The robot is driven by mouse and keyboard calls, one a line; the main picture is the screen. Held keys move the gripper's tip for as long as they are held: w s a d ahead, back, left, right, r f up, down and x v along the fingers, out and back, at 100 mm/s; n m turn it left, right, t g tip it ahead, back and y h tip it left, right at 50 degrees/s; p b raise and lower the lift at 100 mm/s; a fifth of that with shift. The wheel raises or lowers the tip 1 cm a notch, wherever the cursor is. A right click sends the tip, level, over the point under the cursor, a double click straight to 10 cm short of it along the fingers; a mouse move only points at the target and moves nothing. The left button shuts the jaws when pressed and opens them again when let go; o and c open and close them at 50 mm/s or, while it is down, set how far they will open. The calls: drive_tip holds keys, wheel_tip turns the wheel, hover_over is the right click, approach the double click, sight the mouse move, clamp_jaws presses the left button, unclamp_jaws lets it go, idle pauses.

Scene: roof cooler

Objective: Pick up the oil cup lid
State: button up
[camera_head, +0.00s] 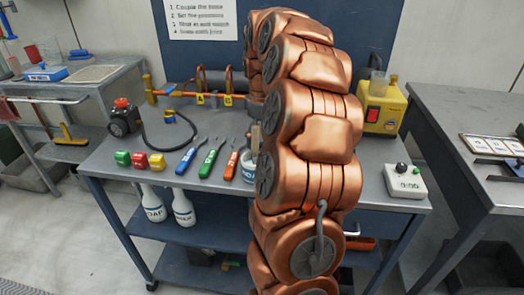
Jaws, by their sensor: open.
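A small white cup with a blue label (248,162) stands on the workbench, partly hidden behind my copper arm; its label is too covered to read. What seems to be a small part of my gripper (256,135) shows just above this cup, at the left edge of the arm. The gripper is open; its fingertips are mostly hidden. I cannot make out the oil cup lid, and the arm covers the middle of the bench.
Blue, green and orange-handled tools (209,158) lie left of the cup. Coloured blocks (140,160) and a black hose unit (123,117) are farther left. A yellow machine (383,108) and a white timer box (405,181) stand right. Bare bench shows at front left.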

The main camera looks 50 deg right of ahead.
drive_tip(key=shift+f, duration=1.4)
drive_tip(key=shift+s, duration=0.15)
clamp_jaws()
